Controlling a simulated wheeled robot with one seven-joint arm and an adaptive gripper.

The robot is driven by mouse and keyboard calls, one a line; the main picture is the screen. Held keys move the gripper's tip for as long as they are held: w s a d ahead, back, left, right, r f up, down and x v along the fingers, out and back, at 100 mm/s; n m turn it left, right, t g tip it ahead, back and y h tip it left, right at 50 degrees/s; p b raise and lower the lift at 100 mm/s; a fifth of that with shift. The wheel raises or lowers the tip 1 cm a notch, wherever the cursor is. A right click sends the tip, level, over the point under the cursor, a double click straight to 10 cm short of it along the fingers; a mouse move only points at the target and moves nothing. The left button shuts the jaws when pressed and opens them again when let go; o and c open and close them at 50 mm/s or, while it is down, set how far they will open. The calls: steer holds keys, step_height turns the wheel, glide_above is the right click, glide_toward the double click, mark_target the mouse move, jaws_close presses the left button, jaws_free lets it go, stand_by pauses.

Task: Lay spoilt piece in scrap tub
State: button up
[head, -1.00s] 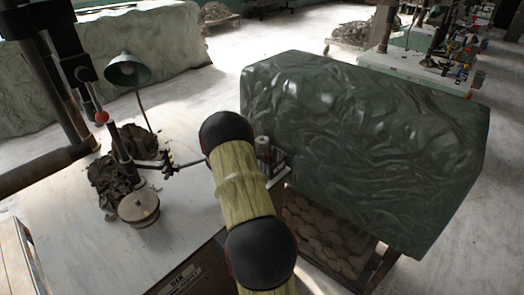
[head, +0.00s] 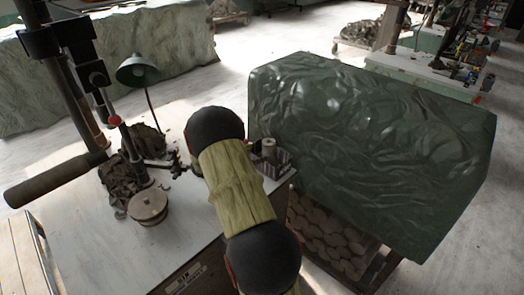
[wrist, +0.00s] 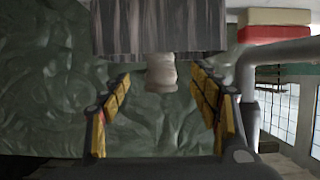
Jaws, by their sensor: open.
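A small pale, rounded piece (wrist: 162,76) shows in the wrist view between the fingers of my open gripper (wrist: 160,108), with space on both sides. It stands out from a grey ridged block (wrist: 155,30). In the head view a pale upright cylinder (head: 268,150) stands on a striped grey thing (head: 278,168) at the table's right edge; it may be the same piece. My gripper is hidden behind my arm there. A round wooden pot-like thing (head: 148,206) stands on the table; I cannot tell if it is the scrap tub.
A white table (head: 95,235) carries dark crumpled heaps (head: 122,182), a green lamp (head: 138,72) and a post with a red knob (head: 114,121). A large green crumpled-covered block (head: 370,150) stands right of it. Pale floor (head: 270,35) is open behind.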

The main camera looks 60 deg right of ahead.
steer(key=shift+v, duration=1.15)
steer(key=shift+s+f, duration=0.1)
